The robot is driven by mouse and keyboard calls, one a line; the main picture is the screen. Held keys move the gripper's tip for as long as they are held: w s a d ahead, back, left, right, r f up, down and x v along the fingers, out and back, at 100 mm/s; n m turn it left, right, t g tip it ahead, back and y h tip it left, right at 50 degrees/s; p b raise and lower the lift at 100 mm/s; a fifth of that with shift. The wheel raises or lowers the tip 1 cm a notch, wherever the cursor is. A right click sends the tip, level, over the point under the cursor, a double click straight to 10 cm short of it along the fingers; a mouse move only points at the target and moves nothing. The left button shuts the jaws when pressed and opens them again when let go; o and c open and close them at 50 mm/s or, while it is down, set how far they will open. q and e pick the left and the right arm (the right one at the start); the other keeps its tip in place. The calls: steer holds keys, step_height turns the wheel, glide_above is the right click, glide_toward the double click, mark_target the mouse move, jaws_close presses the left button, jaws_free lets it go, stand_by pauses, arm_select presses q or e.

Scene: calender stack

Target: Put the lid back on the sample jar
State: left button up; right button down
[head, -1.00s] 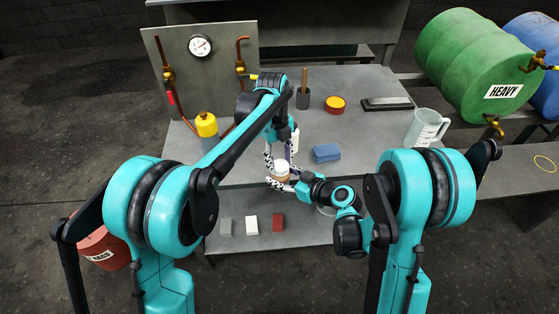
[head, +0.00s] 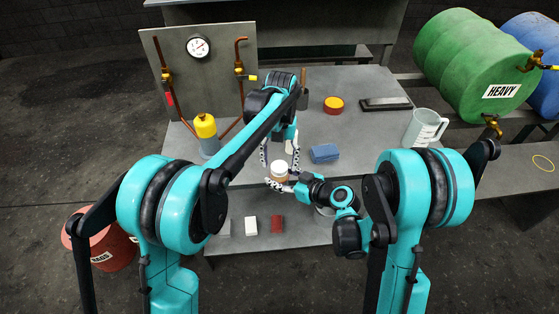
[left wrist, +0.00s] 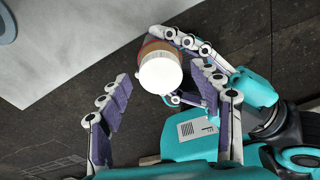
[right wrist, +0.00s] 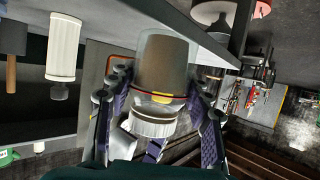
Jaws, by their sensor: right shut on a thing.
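The sample jar (head: 281,179), clear with brown contents, is held above the front edge of the bench by my right gripper (head: 276,184). Its fingers are shut on both sides of the jar in the right wrist view (right wrist: 166,65), where the jar appears upside down. The white lid (left wrist: 160,75) is at the jar's mouth; it also shows in the right wrist view (right wrist: 153,122). I cannot tell how tightly it is seated. My left gripper (head: 279,157) is open above the jar. Its fingers are spread either side of the lid and appear clear of it.
A blue block (head: 325,153), an orange-topped round tin (head: 333,104) and a measuring jug (head: 424,128) stand on the bench. A yellow-topped bottle (head: 206,135) is at left, by the gauge panel (head: 199,47).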

arm_select(q)
steer(key=shift+r, duration=2.25)
steer(key=shift+c, duration=0.3)
